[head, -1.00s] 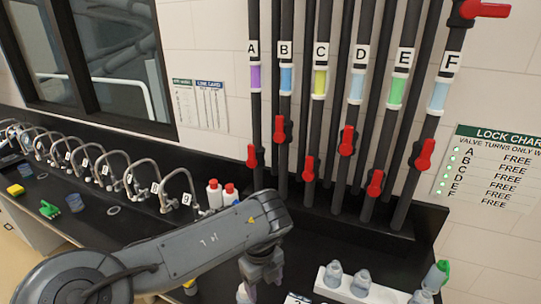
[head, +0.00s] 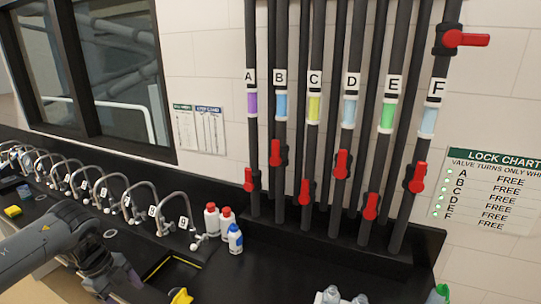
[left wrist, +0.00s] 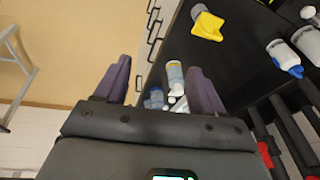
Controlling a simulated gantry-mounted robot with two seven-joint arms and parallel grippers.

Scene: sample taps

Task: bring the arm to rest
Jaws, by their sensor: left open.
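My left arm comes in from the left edge of the head view. Its gripper (head: 118,285) hangs low over the front of the black counter (head: 255,280), left of the yellow item at the bottom edge. In the left wrist view my left gripper (left wrist: 160,90) has its two dark fingers wide apart with nothing gripped between them. Past the fingers, a bottle with a pale blue label (left wrist: 175,76) shows beyond the counter edge. My right arm is in neither view.
Pipes with red valve handles (head: 342,165) rise at the back. The lock chart (head: 490,190) reads FREE on every line. A yellow item (left wrist: 207,26) lies on the counter; tan floor (left wrist: 70,50) is open.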

